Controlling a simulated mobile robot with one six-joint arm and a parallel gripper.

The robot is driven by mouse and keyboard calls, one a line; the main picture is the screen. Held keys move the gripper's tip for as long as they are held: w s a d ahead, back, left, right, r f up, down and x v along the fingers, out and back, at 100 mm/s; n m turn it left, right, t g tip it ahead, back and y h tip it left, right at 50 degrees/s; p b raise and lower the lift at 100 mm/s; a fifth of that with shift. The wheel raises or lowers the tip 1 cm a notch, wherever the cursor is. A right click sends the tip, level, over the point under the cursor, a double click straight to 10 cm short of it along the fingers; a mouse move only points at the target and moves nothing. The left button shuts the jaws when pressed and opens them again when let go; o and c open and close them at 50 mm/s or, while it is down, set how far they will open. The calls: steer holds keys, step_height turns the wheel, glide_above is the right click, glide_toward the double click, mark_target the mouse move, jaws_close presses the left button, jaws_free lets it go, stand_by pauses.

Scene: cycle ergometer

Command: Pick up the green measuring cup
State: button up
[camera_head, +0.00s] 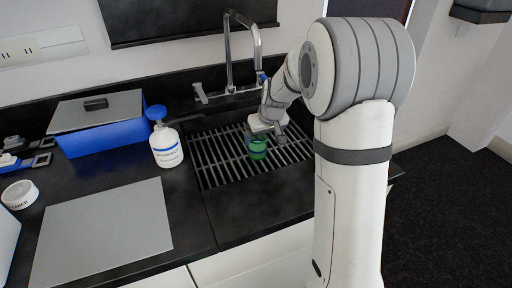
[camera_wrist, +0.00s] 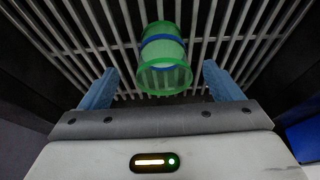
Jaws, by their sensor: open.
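The green measuring cup (camera_head: 258,149) stands on the metal grate over the sink. It is translucent green with a blue band, and in the wrist view the cup (camera_wrist: 164,62) shows between and just beyond my fingertips. My gripper (camera_wrist: 162,84) is open, with one blue finger to the left and one to the right of the cup, and a gap shows on each side. In the head view my gripper (camera_head: 262,138) is beside the cup, and my wrist partly covers that area.
The slatted grate (camera_head: 215,160) surrounds the cup. A faucet (camera_head: 228,60) rises behind it. A white bottle with a blue pump (camera_head: 166,148) stands to the left, near a blue box with a grey lid (camera_head: 95,135). A grey board (camera_head: 105,230) lies on the counter.

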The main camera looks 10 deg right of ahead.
steer(key=x, duration=0.7)
steer(key=shift+w+a+r+p, duration=0.15)
steer(key=shift+w+a+p, duration=0.15)
steer(key=shift+w, duration=0.15)
steer(key=shift+d, duration=0.1)
steer(key=c, duration=1.3)
steer(key=shift+r, duration=0.25)
step_height(320, 180, up, 12)
steer(key=s+d, duration=0.1)
steer(key=s, duration=0.4)
steer(key=s+d+b, duration=0.1)
steer(key=s, duration=0.5)
steer(key=s+d+b, duration=0.1)
steer(key=s, duration=0.5)
steer(key=shift+s+d+f, duration=0.2)
steer(key=shift+s+d, duration=0.05)
steer(key=shift+s, duration=0.1)
